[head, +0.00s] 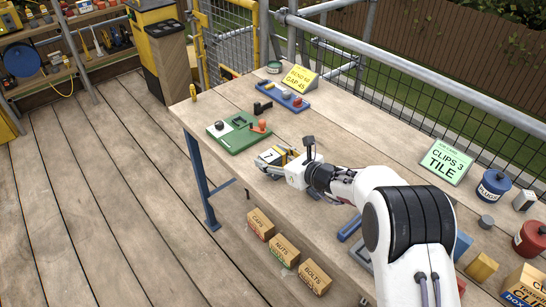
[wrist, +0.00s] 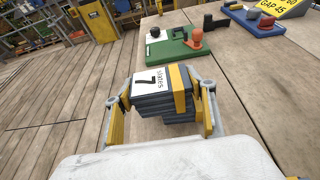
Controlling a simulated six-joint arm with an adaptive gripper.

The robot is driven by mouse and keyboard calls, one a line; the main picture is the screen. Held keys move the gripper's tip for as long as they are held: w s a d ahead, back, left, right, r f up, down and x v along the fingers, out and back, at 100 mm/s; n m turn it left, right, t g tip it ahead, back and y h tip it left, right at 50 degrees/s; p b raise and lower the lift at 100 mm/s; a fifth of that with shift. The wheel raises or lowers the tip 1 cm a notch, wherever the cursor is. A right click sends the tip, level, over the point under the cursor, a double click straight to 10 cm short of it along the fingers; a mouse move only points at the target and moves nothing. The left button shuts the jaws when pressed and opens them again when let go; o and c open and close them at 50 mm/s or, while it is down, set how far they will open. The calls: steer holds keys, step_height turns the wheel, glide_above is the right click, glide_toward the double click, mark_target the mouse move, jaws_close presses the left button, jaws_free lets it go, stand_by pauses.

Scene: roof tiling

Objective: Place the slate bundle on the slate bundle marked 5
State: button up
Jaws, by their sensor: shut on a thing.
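The slate bundle marked 7 (wrist: 147,80) is a dark grey stack with a white label and a yellow band. My gripper (wrist: 164,98) is shut on it, with one yellow finger at each side. In the head view the bundle (head: 268,157) is at the front-left of the workbench, with my gripper (head: 283,162) over its right part. I cannot tell whether the bundle touches the bench. No slate bundle marked 5 can be made out in either view.
A green board (head: 238,137) with an orange knob lies just beyond the bundle. A blue tray (head: 288,98) and a yellow sign (head: 299,78) stand further back. A green card (head: 446,160) and tins are at the right. The bench's left edge (head: 222,165) is close.

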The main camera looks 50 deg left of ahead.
steer(key=o, duration=1.5)
steer(key=shift+f, duration=0.15)
steer(key=shift+d+r, duration=0.1)
steer(key=shift+r, duration=0.1)
steer(key=v, duration=1.1)
steer(key=shift+d, duration=0.4)
steer(key=shift+r, duration=0.15)
